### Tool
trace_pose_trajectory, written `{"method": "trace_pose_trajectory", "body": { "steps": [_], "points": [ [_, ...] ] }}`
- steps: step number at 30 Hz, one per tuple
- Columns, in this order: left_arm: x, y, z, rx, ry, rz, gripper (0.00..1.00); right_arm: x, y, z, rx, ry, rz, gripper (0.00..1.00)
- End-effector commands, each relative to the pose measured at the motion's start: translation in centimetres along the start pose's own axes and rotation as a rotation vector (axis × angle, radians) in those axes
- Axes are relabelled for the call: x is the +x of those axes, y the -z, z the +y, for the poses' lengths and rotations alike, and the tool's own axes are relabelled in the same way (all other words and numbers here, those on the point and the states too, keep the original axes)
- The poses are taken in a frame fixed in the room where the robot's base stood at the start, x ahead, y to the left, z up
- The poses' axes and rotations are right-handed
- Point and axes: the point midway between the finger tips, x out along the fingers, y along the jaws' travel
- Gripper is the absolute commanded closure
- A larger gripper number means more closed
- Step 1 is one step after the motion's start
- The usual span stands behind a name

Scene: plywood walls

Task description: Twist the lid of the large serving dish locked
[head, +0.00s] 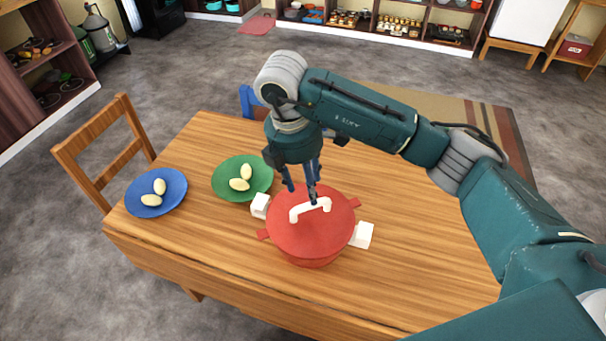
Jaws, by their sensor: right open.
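The large serving dish (312,261) is a red round pot on the wooden table. Its red lid (338,233) sits on top and has a white arched handle (296,213). Red tabs stick out at the dish's lower left and upper right, and white blocks sit at its left and right sides. My right gripper (302,196) comes from above, pointing down, with its open fingers at the handle. I cannot tell whether the fingers touch the handle. My left gripper is not in view.
A green plate (228,180) and a blue plate (172,204), each with pale oval items, stand left of the dish. A wooden chair (100,150) is at the table's left. The tabletop (420,270) right of the dish is clear. Shelves line the back.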

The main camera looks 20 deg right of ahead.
Motion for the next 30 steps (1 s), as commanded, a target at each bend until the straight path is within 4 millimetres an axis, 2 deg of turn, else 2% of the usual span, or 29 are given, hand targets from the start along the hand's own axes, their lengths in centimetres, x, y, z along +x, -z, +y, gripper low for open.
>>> {"method": "trace_pose_trajectory", "body": {
  "steps": [6, 12, 18, 26, 30],
  "points": [
    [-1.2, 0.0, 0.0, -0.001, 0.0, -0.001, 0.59, 4.0, 0.0, -0.1, 0.0, 0.005, 0.002, 0.55],
    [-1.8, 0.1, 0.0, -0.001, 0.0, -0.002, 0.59, 6.9, 0.1, -0.1, -0.001, 0.004, 0.003, 0.55],
    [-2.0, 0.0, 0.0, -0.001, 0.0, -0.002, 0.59, 8.2, 0.1, 0.0, -0.002, 0.0, 0.004, 0.55],
    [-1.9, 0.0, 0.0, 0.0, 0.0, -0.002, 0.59, 8.3, 0.1, 0.0, -0.002, 0.0, 0.004, 0.55],
    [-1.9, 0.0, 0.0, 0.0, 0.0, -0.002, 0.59, 8.3, 0.1, 0.0, -0.002, 0.0, 0.004, 0.8]
  ]
}}
